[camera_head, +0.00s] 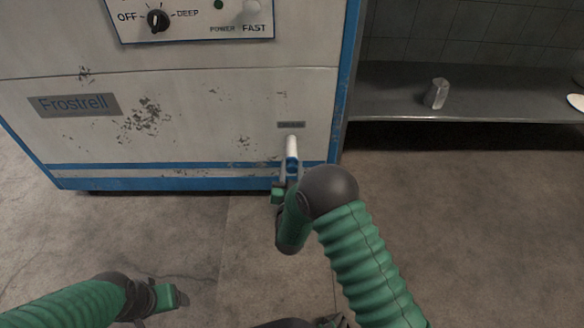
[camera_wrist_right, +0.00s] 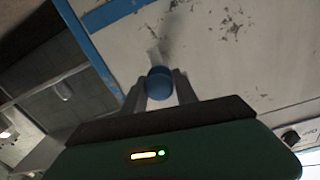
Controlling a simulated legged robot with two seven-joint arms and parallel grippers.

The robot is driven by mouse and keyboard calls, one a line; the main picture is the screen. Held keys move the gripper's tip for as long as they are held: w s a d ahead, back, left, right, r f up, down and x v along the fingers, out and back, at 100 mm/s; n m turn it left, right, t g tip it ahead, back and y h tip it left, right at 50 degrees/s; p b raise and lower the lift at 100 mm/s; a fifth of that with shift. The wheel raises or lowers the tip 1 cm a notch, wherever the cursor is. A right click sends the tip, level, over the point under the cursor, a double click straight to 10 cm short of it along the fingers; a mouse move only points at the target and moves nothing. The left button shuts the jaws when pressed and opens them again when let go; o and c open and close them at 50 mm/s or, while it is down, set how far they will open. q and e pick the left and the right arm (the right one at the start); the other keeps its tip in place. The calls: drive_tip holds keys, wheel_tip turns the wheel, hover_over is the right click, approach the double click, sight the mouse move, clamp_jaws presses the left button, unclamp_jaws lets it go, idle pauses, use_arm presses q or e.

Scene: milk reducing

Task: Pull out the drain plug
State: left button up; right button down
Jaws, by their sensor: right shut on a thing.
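The drain plug (camera_head: 292,163) is blue and sits at the end of a short white pipe (camera_head: 292,146) low on the front of the white machine. In the right wrist view the plug (camera_wrist_right: 159,83) shows as a round blue end between my two fingers, with the pale pipe behind it. My right gripper (camera_head: 288,174) is at the plug and is shut on it. The plug appears to be still at the pipe's end. My left gripper (camera_head: 176,296) is low at the left, over the floor, far from the plug; its fingertips are not clear.
A metal shelf (camera_head: 400,108) at the right bears a metal cup (camera_head: 436,93) and a white dish (camera_head: 577,102). The floor (camera_head: 480,220) in front is clear.

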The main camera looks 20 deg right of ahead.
drive_tip(key=shift+d, duration=0.3)
drive_tip(key=shift+s+a+p, duration=0.1)
drive_tip(key=shift+s+p, duration=0.25)
drive_tip(key=shift+p+v, duration=0.55)
drive_tip(key=shift+v, duration=0.55)
drive_tip(key=c, duration=1)
unclamp_jaws()
drive_tip(key=shift+f, duration=0.1)
drive_tip(key=shift+c, duration=0.2)
